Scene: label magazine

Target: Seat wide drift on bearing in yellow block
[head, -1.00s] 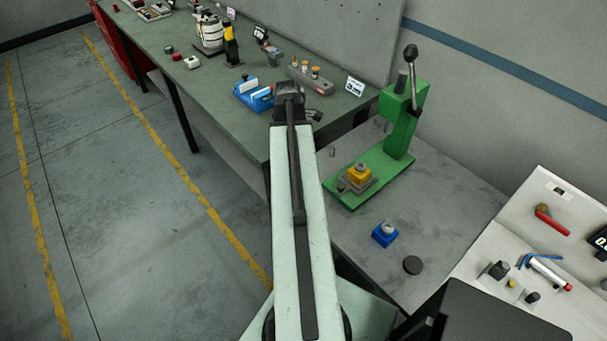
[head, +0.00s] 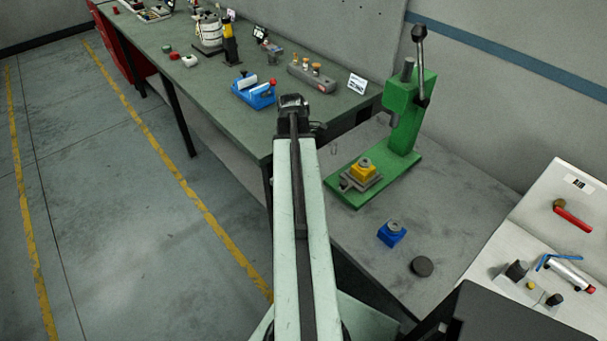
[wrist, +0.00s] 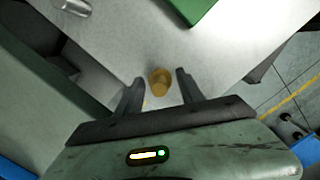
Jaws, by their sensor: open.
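The yellow block (head: 369,176) sits on the base of the green press, with a grey ring-like bearing (head: 365,162) on top. In the wrist view a short brass-brown cylinder (wrist: 159,86) stands on the grey bench; I cannot tell if it is the wide drift. My gripper (wrist: 160,76) is open, its fingers on either side of the cylinder in the picture; contact is not visible. A silver cylinder (wrist: 73,6) lies or stands at the upper left. In the head view my arm end (head: 293,104) hides the fingers and the brass cylinder.
The green press (head: 408,115) with its lever stands on the grey bench (head: 350,235). A blue block (head: 391,236) and a black disc (head: 421,266) are in front. The green bench (head: 170,40) at left holds several items. A white board (head: 510,245) with tools is at right.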

